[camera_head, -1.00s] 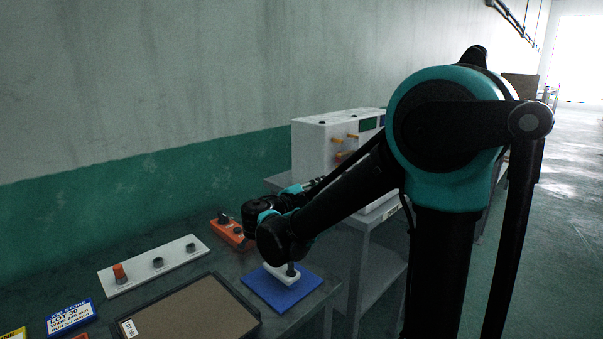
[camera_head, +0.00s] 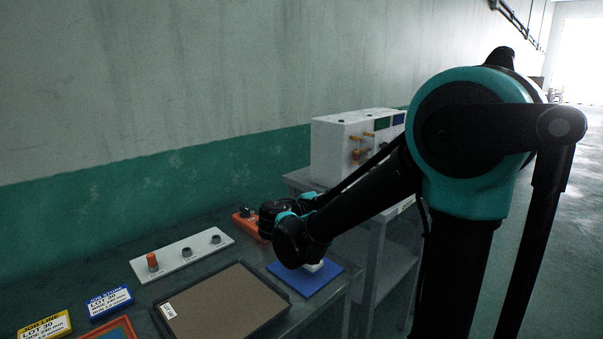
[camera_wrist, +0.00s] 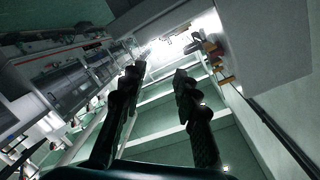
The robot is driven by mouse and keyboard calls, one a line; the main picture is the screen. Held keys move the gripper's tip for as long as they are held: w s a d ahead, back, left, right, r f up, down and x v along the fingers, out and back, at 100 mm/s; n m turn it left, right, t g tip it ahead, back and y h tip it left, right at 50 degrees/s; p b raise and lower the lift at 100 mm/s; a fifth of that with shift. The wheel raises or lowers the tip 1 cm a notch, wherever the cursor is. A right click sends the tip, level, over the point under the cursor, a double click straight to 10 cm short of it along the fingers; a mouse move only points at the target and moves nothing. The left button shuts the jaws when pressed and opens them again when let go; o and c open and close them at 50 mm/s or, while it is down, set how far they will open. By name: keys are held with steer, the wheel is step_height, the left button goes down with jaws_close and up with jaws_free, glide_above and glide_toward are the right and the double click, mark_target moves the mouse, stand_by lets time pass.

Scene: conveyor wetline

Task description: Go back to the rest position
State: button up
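My gripper shows in the wrist view (camera_wrist: 158,85) with its two dark fingers apart and nothing between them. The wrist camera looks out over the floor, a rail and equipment, seen tilted. In the head view my arm reaches left over the table, and its folded wrist hangs above the blue mat (camera_head: 318,282). The fingers are hidden behind the arm there. A small white piece (camera_head: 314,266) shows on the mat just below the wrist, partly covered by it.
A brown-topped tray (camera_head: 225,312) lies on the table. Behind it are a white strip with knobs (camera_head: 178,257) and an orange control box (camera_head: 247,225). Blue (camera_head: 110,302) and yellow (camera_head: 43,327) lot signs stand left. A white machine (camera_head: 340,148) stands beyond on a grey stand.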

steer(key=s+d+f+n+g+y, duration=0.45)
steer(key=s+d+f+n, duration=0.35)
steer(key=d+f, duration=0.4)
steer(key=s+a+f+n+g+y, duration=0.1)
steer(key=s+a+f+n+y, duration=0.1)
steer(key=s+f, duration=0.4)
steer(key=s+a+f+n+g+y, duration=0.1)
steer(key=s+a+f+n+y, duration=0.1)
steer(key=s+f+n+y, duration=0.3)
steer(key=s+f+n, duration=0.1)
steer(key=n, duration=0.1)
steer(key=shift+s+a+n, duration=0.2)
steer(key=shift+a+n, duration=0.05)
steer(key=shift+n, duration=0.05)
steer(key=shift+f+g+y, duration=0.1)
steer(key=shift+g+y, duration=0.15)
